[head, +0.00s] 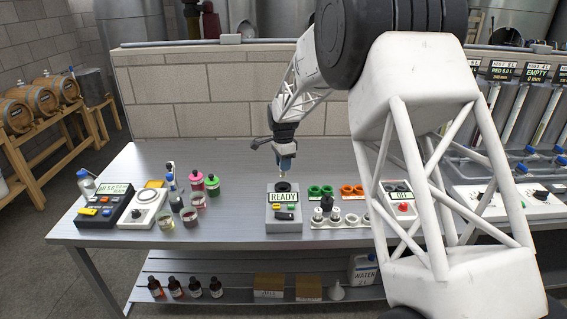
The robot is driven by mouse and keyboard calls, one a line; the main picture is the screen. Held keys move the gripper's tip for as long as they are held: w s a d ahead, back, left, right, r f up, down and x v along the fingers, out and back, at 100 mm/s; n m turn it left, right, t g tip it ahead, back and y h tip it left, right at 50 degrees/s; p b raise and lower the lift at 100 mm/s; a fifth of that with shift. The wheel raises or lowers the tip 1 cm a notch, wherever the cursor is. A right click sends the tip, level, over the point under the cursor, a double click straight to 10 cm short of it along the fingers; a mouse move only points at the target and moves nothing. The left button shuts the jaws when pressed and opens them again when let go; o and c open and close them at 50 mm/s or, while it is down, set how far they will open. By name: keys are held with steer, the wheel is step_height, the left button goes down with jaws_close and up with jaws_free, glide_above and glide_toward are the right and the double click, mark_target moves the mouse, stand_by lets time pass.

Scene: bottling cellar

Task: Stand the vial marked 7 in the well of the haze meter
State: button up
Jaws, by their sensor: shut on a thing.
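My gripper (284,147) is over the middle of the bench, shut on a small vial (286,162). The vial hangs roughly upright, and its mark is too small to read. Below it stands the haze meter (272,213), a grey box with a lit READY display and coloured buttons. Its dark round well (283,187) is on top. The vial is above the well and apart from it.
Green rings (320,191) and orange rings (352,190) lie behind the rack. A box reading OFF (402,207) stands to the right. At left are a dark meter (103,207), a white scale (144,209) and several small bottles and jars. The bench (240,165) is clear behind the meter.

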mark_target(283, 177)
steer(key=shift+f, duration=1.8)
steer(key=shift+f, duration=2.3)
stand_by(1.4)
steer(key=o, duration=1)
steer(key=shift+s+f, duration=0.1)
steer(key=shift+c, duration=0.2)
steer(key=o, duration=0.3)
steer(key=shift+r, duration=0.55)
steer(key=shift+o, duration=0.2)
steer(key=shift+r, duration=2.6)
